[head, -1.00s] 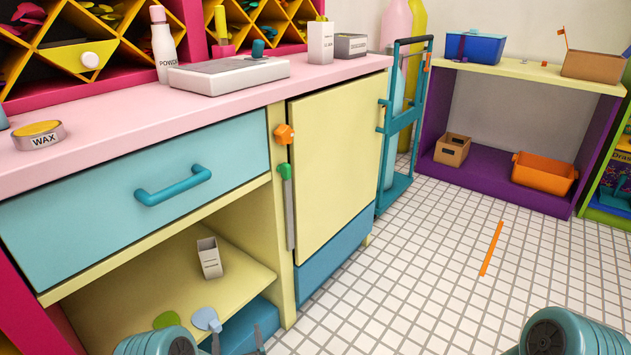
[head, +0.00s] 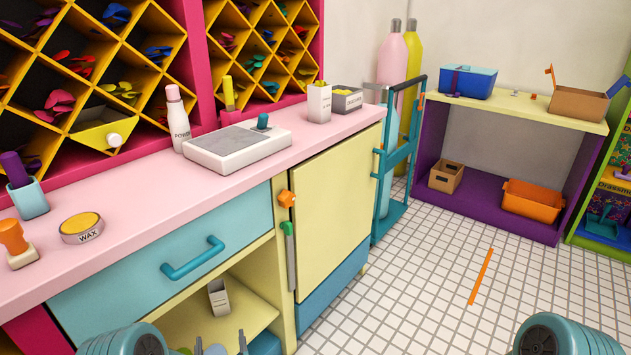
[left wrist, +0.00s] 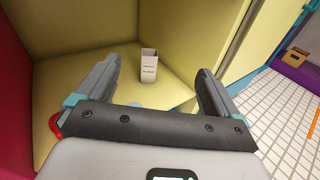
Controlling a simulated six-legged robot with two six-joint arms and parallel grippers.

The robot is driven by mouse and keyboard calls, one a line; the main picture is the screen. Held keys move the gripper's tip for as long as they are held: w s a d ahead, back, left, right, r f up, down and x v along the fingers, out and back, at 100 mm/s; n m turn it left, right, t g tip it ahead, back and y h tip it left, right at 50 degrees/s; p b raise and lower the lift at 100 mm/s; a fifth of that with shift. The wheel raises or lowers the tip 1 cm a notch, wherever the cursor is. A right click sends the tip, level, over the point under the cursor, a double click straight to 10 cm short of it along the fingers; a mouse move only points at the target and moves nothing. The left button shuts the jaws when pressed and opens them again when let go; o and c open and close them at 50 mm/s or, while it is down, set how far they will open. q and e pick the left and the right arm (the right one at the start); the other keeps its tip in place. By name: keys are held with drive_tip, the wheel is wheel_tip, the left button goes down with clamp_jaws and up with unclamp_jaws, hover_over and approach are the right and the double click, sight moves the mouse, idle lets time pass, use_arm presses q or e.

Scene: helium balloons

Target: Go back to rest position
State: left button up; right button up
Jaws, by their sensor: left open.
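My left gripper (head: 221,346) shows only at the bottom edge of the head view, in front of the open shelf under the counter. In the left wrist view my left gripper (left wrist: 150,85) has its two grey fingers wide apart with nothing held between them. A small white open-topped box (head: 219,297) stands on the yellow shelf (head: 245,312), beyond the fingers. The box also shows in the left wrist view (left wrist: 149,66). A light blue item (left wrist: 180,107) lies low between the fingers, mostly hidden. My right gripper is out of view; only part of my right arm shows.
The pink counter (head: 130,225) holds a wax tin (head: 82,228), a white bottle (head: 178,118) and a grey scale-like device (head: 237,148). A blue drawer (head: 150,285) is shut above the shelf. A teal trolley (head: 398,160) stands behind. The tiled floor right is mostly clear.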

use_arm(q)
drive_tip(key=s+d+r+m+g+h+p, duration=0.3)
drive_tip(key=s+r+m+g+h+p, duration=0.25)
drive_tip(key=s+r+m+p, duration=0.55)
drive_tip(key=s+d+f+m+g+h+p, duration=0.1)
drive_tip(key=s+m+g, duration=0.4)
drive_tip(key=m, duration=0.8)
drive_tip(key=s+d+f+m+g+h+p, duration=0.2)
drive_tip(key=s+d+m+g, duration=0.3)
drive_tip(key=s+m, duration=0.7)
drive_tip(key=shift+s+d+f+m+p, duration=0.25)
drive_tip(key=shift+d+f+m+p, duration=0.2)
drive_tip(key=shift+d+p, duration=0.2)
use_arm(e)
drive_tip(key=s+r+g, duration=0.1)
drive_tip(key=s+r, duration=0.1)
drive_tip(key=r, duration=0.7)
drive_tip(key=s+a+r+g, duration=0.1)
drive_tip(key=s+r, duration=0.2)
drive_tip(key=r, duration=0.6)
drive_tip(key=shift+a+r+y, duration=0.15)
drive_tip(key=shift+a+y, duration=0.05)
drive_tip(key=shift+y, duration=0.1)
use_arm(q)
drive_tip(key=shift+h, duration=0.25)
